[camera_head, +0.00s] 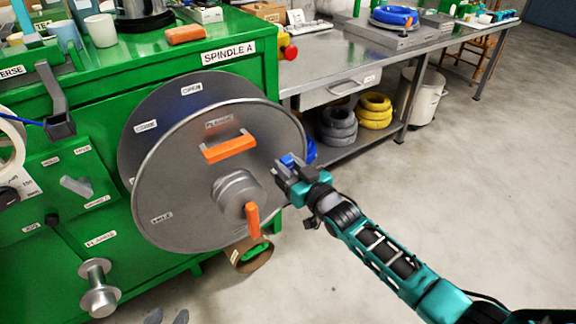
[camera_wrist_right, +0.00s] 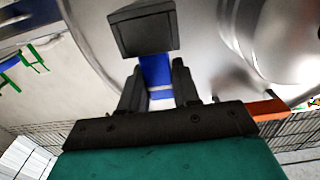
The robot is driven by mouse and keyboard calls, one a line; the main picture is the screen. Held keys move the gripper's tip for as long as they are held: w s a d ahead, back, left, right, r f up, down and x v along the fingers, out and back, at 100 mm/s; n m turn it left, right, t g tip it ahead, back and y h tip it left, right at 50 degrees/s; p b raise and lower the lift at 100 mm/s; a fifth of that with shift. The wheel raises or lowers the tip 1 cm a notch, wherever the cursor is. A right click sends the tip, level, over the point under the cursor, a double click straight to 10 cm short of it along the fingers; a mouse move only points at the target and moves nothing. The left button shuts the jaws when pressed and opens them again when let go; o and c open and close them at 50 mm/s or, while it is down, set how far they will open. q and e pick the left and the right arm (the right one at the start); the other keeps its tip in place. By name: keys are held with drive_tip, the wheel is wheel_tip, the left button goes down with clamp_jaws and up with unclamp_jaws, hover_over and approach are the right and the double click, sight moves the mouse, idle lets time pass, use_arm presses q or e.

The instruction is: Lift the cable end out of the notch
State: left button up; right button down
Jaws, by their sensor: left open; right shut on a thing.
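My right gripper (camera_head: 289,166) is at the right rim of the large grey flange disc (camera_head: 175,205) on the spindle. It is shut on the blue cable end (camera_wrist_right: 155,72), which shows between its fingers in the right wrist view (camera_wrist_right: 156,92). The cable end meets a dark grey block (camera_wrist_right: 145,30) in front of the disc face; whether it sits inside a notch there is hidden.
The disc carries an orange handle (camera_head: 229,150) and a hub with an orange lever (camera_head: 253,221). A dark cable guide (camera_head: 60,125) stands at the left. A steel bench (camera_head: 335,60) with coils on its lower shelf is behind. The floor at right is clear.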

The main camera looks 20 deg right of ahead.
drive_tip(key=shift+r+p, duration=0.45)
idle(0.5)
drive_tip(key=shift+r, duration=0.1)
drive_tip(key=shift+r+p, duration=1.2)
drive_tip(key=shift+p, duration=0.05)
drive_tip(key=shift+r+p, duration=1.45)
drive_tip(key=shift+r, duration=0.1)
